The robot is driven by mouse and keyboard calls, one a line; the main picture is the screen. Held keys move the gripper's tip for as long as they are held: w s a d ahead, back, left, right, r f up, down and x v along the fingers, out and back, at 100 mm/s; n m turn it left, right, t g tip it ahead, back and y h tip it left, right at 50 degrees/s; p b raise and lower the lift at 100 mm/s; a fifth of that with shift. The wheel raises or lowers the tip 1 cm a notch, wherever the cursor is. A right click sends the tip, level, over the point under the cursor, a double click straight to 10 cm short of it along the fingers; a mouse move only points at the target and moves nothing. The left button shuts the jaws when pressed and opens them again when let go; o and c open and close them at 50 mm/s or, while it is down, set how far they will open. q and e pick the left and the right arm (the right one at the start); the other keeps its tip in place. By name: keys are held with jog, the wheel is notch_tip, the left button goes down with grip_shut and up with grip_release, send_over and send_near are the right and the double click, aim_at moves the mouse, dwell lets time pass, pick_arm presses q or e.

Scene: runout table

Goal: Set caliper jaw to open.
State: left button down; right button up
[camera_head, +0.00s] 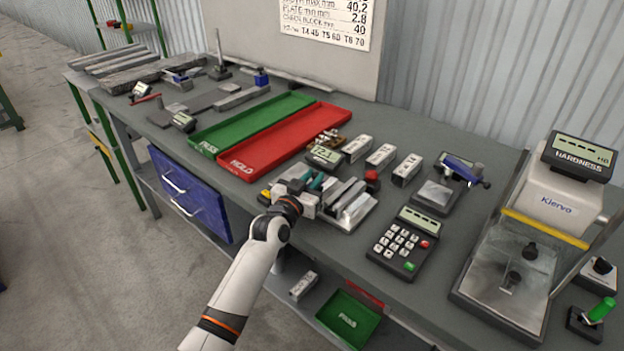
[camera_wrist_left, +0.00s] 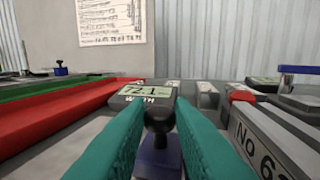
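The caliper's grey display (camera_head: 324,156) reads about 72.1 in the head view. In the left wrist view the display (camera_wrist_left: 148,92) reads 72.1 with WIDTH below it. A black knob (camera_wrist_left: 160,112) on a dark blue base (camera_wrist_left: 159,158) stands in front of the display, likely the caliper jaw's handle. My left gripper (camera_head: 314,184) is over the caliper fixture. In the left wrist view its teal fingers (camera_wrist_left: 159,125) are apart, one on each side of the knob. I cannot tell whether they touch it. My right gripper is not in view.
A metal block (camera_head: 350,205) marked NO 62 lies right of the gripper. Red (camera_head: 290,138) and green (camera_head: 250,122) trays lie behind left. A keypad (camera_head: 404,243) and a hardness tester (camera_head: 540,210) stand right. A red button (camera_head: 372,180) is close by.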

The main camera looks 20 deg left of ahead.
pick_arm(q)
jog(key=shift+w+a+f+b, duration=0.1)
jog(key=shift+w+a+b, duration=0.1)
jog(key=shift+a+b, duration=0.3)
jog(key=shift+w+a+b, duration=0.2)
jog(key=shift+a+b, duration=0.05)
jog(key=shift+a, duration=0.35)
jog(key=shift+w+a, duration=0.15)
jog(key=shift+a, duration=0.3)
jog(key=c, duration=1.6)
grip_release()
jog(key=shift+r, duration=0.2)
jog(key=o, duration=0.3)
jog(key=shift+a+f, duration=0.1)
jog(key=shift+o, duration=0.2)
